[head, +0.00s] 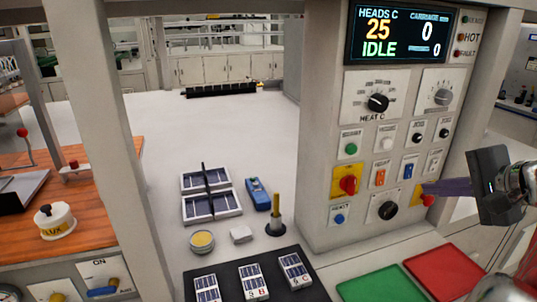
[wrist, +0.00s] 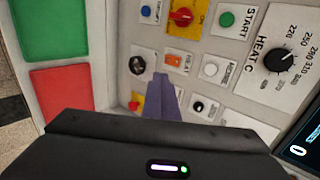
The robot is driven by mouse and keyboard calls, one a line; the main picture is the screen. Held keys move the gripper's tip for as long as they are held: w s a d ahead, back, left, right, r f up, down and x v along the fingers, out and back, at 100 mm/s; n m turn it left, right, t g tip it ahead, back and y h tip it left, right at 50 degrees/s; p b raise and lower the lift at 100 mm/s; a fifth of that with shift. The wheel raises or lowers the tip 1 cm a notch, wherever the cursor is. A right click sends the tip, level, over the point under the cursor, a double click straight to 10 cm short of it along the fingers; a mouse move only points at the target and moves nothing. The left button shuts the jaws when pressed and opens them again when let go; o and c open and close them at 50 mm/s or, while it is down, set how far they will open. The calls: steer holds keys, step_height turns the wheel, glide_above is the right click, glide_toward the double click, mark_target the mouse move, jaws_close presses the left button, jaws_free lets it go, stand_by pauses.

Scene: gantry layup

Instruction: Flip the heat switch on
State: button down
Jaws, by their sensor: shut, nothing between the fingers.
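The heat switch (head: 380,177) is a small orange rocker on the pale control panel. It also shows in the wrist view as an orange rocker (wrist: 174,58) under the label HEAT. I cannot tell which way it is tipped. My gripper (head: 426,187) is at the panel's right side, its purple fingers shut and empty, pointing left. In the wrist view the fingertips (wrist: 161,78) are just below the orange rocker in the picture; contact is not visible. The fingers hide part of the panel there. The display (head: 401,34) reads 25 and IDLE.
A blue rocker (head: 408,170) is right of the orange one. A red knob on a yellow plate (head: 347,183), a black knob (head: 388,210) and a red button (head: 427,200) are close by. Green (head: 382,286) and red (head: 457,269) mats lie below the panel.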

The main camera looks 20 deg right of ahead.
glide_toward(381, 178)
step_height(381, 178, down, 5)
steer(key=shift+w, duration=2.35)
steer(key=shift+w, duration=0.1)
steer(key=shift+r, duration=0.1)
steer(key=shift+r, duration=0.75)
